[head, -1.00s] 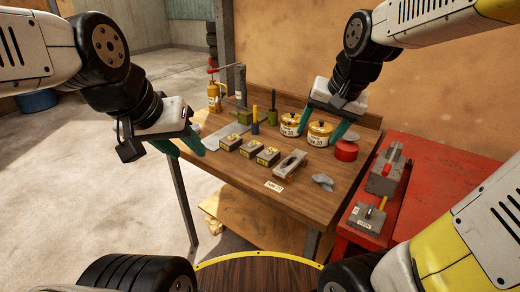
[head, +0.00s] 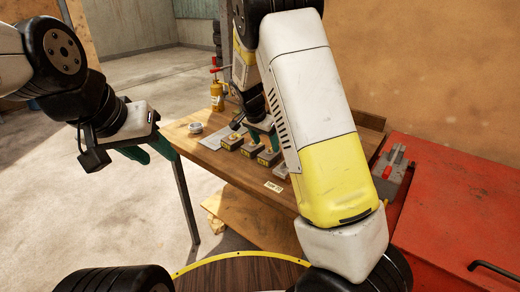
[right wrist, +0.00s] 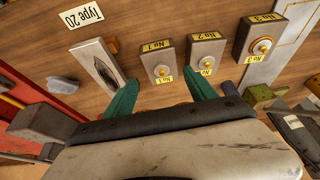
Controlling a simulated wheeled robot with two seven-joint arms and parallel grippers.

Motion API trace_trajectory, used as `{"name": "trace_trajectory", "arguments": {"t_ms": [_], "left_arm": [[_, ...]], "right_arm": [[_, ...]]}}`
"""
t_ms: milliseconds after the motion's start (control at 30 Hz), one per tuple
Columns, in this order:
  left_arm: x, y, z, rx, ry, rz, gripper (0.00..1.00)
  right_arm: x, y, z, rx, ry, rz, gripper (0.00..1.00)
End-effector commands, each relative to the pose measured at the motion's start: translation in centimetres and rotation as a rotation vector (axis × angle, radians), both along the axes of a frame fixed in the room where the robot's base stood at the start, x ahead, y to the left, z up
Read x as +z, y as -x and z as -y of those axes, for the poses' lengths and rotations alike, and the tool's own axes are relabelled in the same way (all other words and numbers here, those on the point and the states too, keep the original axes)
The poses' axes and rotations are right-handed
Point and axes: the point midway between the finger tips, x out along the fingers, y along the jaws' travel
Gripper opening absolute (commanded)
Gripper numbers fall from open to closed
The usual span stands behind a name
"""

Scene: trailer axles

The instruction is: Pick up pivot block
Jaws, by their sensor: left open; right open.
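Three grey blocks with yellow labels and brass-coloured studs stand in a row on the wooden table; no label reads "pivot block". In the right wrist view they are No 1 (right wrist: 158,58), No 2 (right wrist: 205,48) and No 3 (right wrist: 262,42). A grey block with a dark slot (right wrist: 97,65) lies beside No 1. My right gripper (right wrist: 161,82) is open, its green fingers pointing at the row, with block No 1 roughly between the tips and nothing held. In the head view my right arm hides much of the table. My left gripper (head: 140,152) is open and empty, left of the table.
A "Type 20" card (right wrist: 83,15) lies on the table (head: 229,170). A yellow bottle (head: 216,97) and a small round container (head: 195,128) stand at its left part.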

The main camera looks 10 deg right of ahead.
Motion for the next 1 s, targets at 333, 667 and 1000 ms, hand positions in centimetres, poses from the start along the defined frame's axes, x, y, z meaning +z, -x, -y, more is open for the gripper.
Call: {"name": "trace_trajectory", "arguments": {"t_ms": [333, 667, 1000], "left_arm": [[0.0, 0.0, 0.0, 0.0, 0.0, 0.0, 0.41], [0.0, 0.0, 0.0, 0.0, 0.0, 0.0, 0.41], [0.0, 0.0, 0.0, 0.0, 0.0, 0.0, 0.41]], "right_arm": [[-3.2, -1.1, 1.0, -0.001, 0.001, -0.002, 0.65], [-6.7, -2.4, 2.0, 0.001, 0.0, -0.001, 0.65], [-6.7, -2.4, 1.9, 0.001, 0.0, -0.001, 0.32]]}}
